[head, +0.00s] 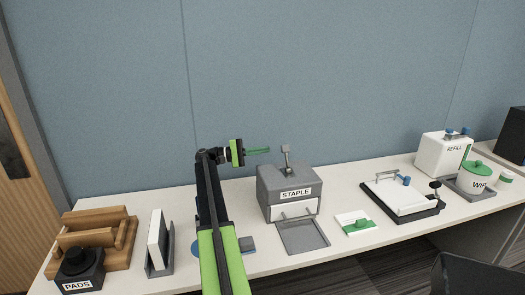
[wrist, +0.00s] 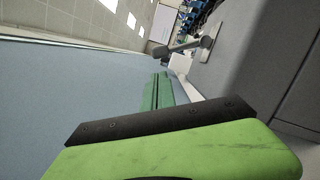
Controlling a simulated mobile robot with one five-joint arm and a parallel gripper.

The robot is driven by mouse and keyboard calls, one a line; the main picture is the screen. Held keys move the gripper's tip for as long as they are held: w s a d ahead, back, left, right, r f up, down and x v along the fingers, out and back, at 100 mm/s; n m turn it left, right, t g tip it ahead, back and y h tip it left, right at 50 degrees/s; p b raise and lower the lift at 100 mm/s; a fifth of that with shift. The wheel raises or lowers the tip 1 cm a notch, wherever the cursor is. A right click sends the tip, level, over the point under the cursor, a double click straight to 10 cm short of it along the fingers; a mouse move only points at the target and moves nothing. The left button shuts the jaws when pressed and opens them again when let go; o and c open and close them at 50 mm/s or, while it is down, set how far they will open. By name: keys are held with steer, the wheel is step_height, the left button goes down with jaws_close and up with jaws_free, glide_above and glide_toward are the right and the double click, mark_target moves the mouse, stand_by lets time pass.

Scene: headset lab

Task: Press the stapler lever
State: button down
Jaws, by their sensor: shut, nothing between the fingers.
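The stapler (head: 290,190) is a grey box with a "STAPLE" label on the table. Its lever (head: 286,157) stands up from the top, a thin post with a small grey block at its end. In the wrist view the lever (wrist: 190,46) shows beyond the fingertips, beside the grey stapler body (wrist: 265,60). My gripper (head: 262,150) is shut and empty, with green fingers pointing right toward the lever's head at about its height. In the wrist view the gripper's fingers (wrist: 158,92) are together. In the head view a gap shows between fingertips and lever.
A grey tray (head: 302,238) lies in front of the stapler. A white card with a green knob (head: 356,225) is to its right, then a black-based tray (head: 435,207), a REFILL box (head: 443,152) and a WIPES tub (head: 478,176). A wooden rack (head: 122,225) and PADS dispenser (head: 80,272) stand left.

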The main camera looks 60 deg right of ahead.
mark_target(287, 158)
steer(key=x, duration=0.6)
steer(key=shift+s+d+p, duration=0.15)
steer(key=shift+s+p, duration=0.1)
steer(key=shift+p, duration=0.05)
steer(key=shift+r, duration=0.1)
